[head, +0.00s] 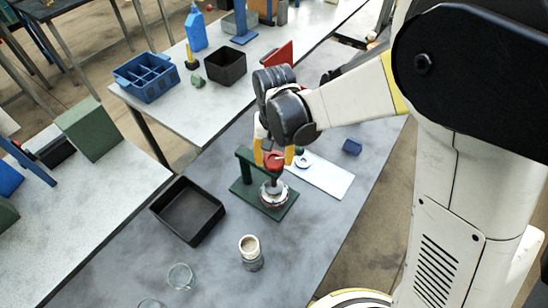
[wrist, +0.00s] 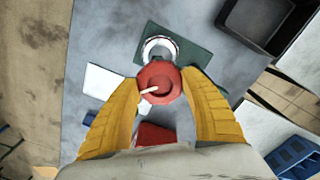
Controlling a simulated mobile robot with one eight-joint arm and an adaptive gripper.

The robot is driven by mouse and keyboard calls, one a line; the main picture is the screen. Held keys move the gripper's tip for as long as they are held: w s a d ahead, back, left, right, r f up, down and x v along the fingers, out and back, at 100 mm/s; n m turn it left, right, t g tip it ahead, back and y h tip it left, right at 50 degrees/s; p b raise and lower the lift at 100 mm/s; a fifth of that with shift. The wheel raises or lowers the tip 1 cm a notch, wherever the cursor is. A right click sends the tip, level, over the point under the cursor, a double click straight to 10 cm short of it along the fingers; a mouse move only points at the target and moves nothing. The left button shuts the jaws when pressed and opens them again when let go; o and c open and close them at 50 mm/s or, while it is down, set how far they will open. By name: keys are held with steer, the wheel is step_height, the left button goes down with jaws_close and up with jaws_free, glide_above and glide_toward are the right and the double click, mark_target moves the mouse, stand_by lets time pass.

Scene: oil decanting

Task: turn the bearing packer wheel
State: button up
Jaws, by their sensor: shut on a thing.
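The bearing packer has a dark green base and post (head: 241,165) and stands on the grey table. Its red wheel (head: 274,161), with a short pale handle, sits above a silvery round part (head: 272,195) on the base. In the wrist view the red wheel (wrist: 158,76) lies between my yellow fingers, and the silvery part (wrist: 160,46) shows just beyond it. My gripper (head: 273,158) comes from above and is shut on the wheel, one finger on each side. The lower edge of the wheel is partly hidden by the fingers in the head view.
An empty black tray (head: 188,212) lies left of the packer. A jar (head: 250,252) and a clear glass (head: 180,276) stand in front. A white sheet (head: 325,177) and a small blue block (head: 352,147) lie to the right.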

mark_target(274, 159)
stand_by(0.7)
steer(key=o, duration=1.2)
step_height(274, 159, up, 12)
